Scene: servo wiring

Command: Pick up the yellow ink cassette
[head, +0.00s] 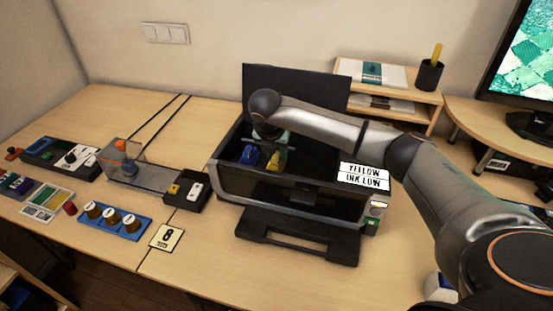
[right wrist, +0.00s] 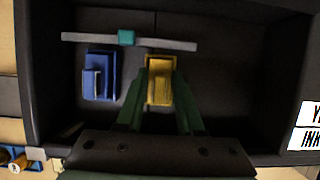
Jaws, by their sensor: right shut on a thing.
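The yellow ink cassette (head: 273,161) is inside the open black printer (head: 275,188), at the left of its bay. In the right wrist view the yellow cassette (right wrist: 160,82) lies between the two green fingers of my right gripper (right wrist: 160,88), which is shut on it. In the head view my right gripper (head: 272,146) reaches down into the printer from above, partly hidden by its own wrist. A blue cassette (right wrist: 99,75) sits just left of the yellow one. A grey bar with a teal block (right wrist: 127,37) runs behind both. My left gripper is not in view.
The printer's raised lid (head: 297,90) stands behind the bay. A white "YELLOW INK LOW" label (head: 364,177) is at its right front. The output tray (head: 300,235) juts out in front. A clear box (head: 125,165) and a blue rack (head: 114,221) lie to the left.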

